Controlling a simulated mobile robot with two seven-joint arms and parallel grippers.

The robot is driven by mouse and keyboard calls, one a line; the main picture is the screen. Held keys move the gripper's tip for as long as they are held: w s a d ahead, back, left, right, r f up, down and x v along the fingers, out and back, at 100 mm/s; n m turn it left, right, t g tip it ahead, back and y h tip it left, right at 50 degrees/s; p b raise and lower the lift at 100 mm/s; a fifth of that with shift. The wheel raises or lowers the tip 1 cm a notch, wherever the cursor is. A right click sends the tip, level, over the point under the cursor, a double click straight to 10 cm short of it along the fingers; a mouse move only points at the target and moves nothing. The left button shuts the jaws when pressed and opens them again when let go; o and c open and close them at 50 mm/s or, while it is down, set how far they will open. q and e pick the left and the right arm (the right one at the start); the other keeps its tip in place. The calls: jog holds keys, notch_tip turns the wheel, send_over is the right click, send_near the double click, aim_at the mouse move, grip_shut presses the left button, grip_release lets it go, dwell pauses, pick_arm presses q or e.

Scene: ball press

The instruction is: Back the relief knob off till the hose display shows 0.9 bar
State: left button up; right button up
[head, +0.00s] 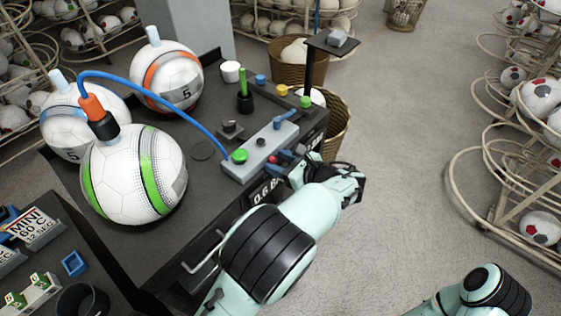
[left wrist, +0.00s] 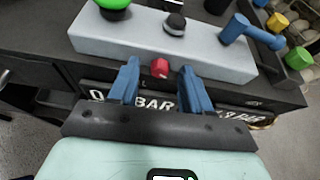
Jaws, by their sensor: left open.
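The red relief knob (left wrist: 159,68) sticks out of the front of the grey valve block (left wrist: 130,38); it also shows in the head view (head: 272,159). My left gripper (left wrist: 157,76) is open, its two blue fingers on either side of the knob with gaps visible. In the head view, the left gripper (head: 285,160) is at the block's front edge. The white display text (left wrist: 150,104) on the cart front reads "BAR"; the fingers cover part of it, and its number is not clear. A second reading (left wrist: 237,116) is partly covered. My right gripper is out of view.
A blue hose (head: 160,88) runs from the block to the orange coupling on the green-striped ball (head: 132,175). A blue lever (left wrist: 250,30) and green button (left wrist: 113,3) sit on the block. Ball racks (head: 480,165) stand right; the floor between is clear.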

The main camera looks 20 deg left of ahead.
pick_arm(q)
grip_shut()
jog(key=shift+f+n+t+b, duration=0.15)
jog(key=shift+n+t+b, duration=0.15)
jog(key=shift+b, duration=0.1)
jog(key=shift+s, duration=0.15)
grip_release()
jog(key=v, duration=1.3)
jog(key=shift+r, duration=0.25)
